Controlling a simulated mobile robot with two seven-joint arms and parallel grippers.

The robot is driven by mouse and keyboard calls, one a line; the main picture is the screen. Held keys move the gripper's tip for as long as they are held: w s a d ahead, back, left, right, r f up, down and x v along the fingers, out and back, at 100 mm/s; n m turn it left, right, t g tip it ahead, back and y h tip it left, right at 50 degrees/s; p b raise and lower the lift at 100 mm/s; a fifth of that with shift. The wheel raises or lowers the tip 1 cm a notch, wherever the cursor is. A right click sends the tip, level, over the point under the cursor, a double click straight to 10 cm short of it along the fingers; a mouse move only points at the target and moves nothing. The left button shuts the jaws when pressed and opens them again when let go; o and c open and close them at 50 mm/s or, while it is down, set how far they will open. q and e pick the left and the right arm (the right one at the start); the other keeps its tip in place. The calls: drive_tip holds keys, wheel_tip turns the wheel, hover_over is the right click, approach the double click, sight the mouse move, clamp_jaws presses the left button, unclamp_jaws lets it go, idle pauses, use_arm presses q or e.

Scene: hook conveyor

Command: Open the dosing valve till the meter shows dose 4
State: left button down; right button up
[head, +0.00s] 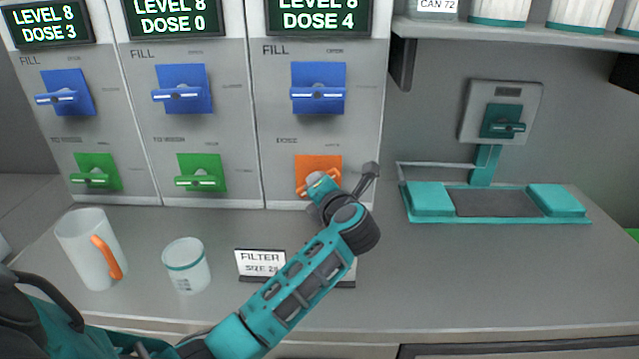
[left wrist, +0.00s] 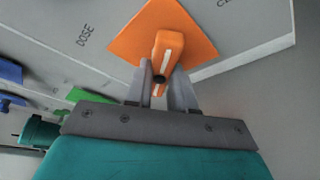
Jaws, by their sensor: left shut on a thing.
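The orange dosing valve (head: 318,163) is on the right-hand panel, low down, beside a DOSE label. The meter (head: 318,18) above that panel reads LEVEL 8, DOSE 4. My left gripper (head: 322,186) is at the valve and hides part of its handle in the head view. In the left wrist view the two fingers (left wrist: 161,78) are shut around the orange handle (left wrist: 167,50), which stands out from its square orange plate (left wrist: 195,38). The handle looks tilted in the head view. My right gripper is not in view.
Other meters read DOSE 3 (head: 50,28) and DOSE 0 (head: 170,20). Blue valves (head: 320,75) sit above, green valves (head: 205,168) to the left. A mug (head: 85,250), a white cup (head: 186,268) and a FILTER sign (head: 260,264) stand on the counter. A teal-trimmed scale (head: 430,200) is right.

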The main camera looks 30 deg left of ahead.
use_arm(q)
drive_tip(key=shift+f+m+t+y+p, duration=0.15)
drive_tip(key=shift+m+y+p, duration=0.5)
drive_tip(key=shift+m+p, duration=0.6)
drive_tip(key=shift+m+t+y+p, duration=0.15)
drive_tip(key=shift+m+y+p, duration=0.5)
drive_tip(key=shift+m+p, duration=0.55)
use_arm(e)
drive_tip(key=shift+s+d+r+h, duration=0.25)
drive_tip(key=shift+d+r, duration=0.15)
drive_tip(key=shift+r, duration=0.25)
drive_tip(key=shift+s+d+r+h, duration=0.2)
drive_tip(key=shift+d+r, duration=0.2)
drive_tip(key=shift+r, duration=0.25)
use_arm(q)
drive_tip(key=shift+m, duration=0.25)
drive_tip(key=c, duration=1)
unclamp_jaws()
drive_tip(key=shift+o, duration=0.2)
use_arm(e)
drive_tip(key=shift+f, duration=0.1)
